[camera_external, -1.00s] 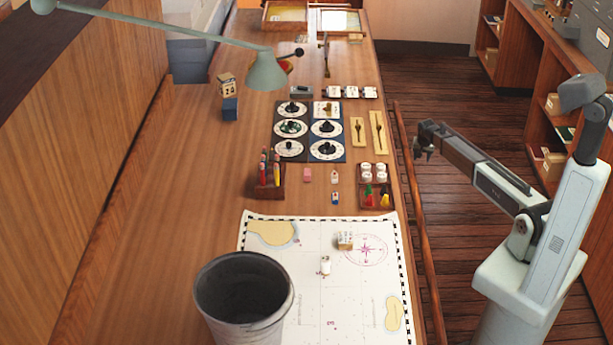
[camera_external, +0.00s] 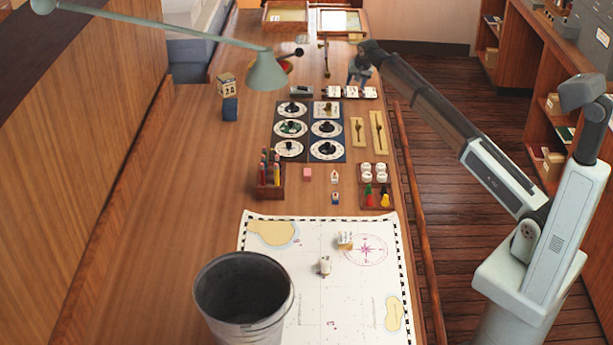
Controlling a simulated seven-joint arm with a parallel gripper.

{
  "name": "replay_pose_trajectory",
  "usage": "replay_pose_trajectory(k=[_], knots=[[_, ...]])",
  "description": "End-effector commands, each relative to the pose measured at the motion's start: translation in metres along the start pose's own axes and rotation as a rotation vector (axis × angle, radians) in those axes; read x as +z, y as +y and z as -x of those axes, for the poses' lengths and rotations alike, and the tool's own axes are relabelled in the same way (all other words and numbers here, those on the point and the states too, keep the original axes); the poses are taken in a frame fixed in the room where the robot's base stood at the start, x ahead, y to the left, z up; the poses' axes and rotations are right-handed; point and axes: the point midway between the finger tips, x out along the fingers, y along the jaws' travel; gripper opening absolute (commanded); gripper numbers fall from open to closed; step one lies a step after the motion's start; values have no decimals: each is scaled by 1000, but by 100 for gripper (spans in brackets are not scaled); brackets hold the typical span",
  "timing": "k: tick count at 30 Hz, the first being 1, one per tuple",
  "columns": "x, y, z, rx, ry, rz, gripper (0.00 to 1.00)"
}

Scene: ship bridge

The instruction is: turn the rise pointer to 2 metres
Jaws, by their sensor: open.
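A panel of several round dials (camera_external: 308,150) with dark pointers or knobs lies mid-table. I cannot tell which one is the rise pointer. Two yellow plates stand to its right, a shorter one (camera_external: 353,141) and a longer one (camera_external: 372,145), each with a dark upright piece. My gripper (camera_external: 357,81) is open and empty, pointing down over the table's right side, beyond the dials and close to a row of white blocks (camera_external: 335,92). Its height above the table is unclear.
A green lamp (camera_external: 267,72) hangs over the table's far part. A pencil holder (camera_external: 270,180), a tray of small pieces (camera_external: 376,195), a chart (camera_external: 300,300) and a grey bucket (camera_external: 243,295) are nearer. The left of the table is mostly clear.

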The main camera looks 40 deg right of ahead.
Motion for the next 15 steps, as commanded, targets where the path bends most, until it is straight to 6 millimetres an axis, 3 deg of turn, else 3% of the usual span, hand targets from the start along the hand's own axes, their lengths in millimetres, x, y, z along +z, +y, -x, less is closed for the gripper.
replay_pose_trajectory(k=[1, 6, 10, 15], knots=[[22, -28, 16, 15, -54, -10, 51], [92, -85, 64, 99, -213, -54, 51], [132, -110, 96, 162, -294, -71, 51], [159, -124, 118, 211, -343, -83, 51]])
